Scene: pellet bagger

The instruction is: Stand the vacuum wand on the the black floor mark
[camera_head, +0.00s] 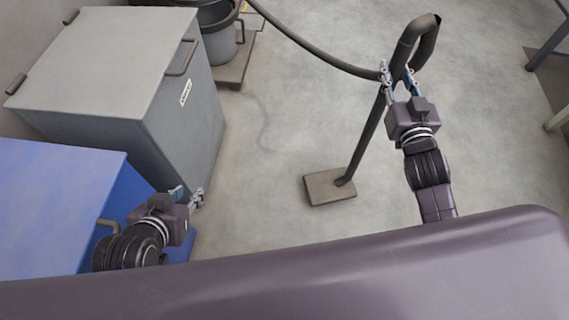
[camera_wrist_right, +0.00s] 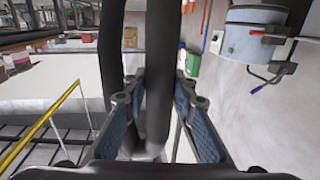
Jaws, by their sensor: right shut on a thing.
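The vacuum wand (camera_head: 366,137) is a dark tube with a bent loop at its top, leaning slightly in the head view. Its foot meets a flat grey-brown rectangular plate (camera_head: 325,188) on the floor; I cannot tell whether the plate is part of the wand. My right gripper (camera_head: 398,78) is shut on the wand just below the loop. In the right wrist view the dark tube (camera_wrist_right: 158,70) stands between the fingers (camera_wrist_right: 155,108). My left gripper (camera_head: 187,194) is open and empty beside the blue box. I cannot make out a black floor mark.
A dark hose (camera_head: 310,48) runs from the wand to the upper left, near a grey drum (camera_head: 222,42). A large grey bin (camera_head: 110,62) and a blue box (camera_head: 60,195) stand at left. Open concrete floor (camera_head: 275,110) lies between. Table legs (camera_head: 548,48) show at far right.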

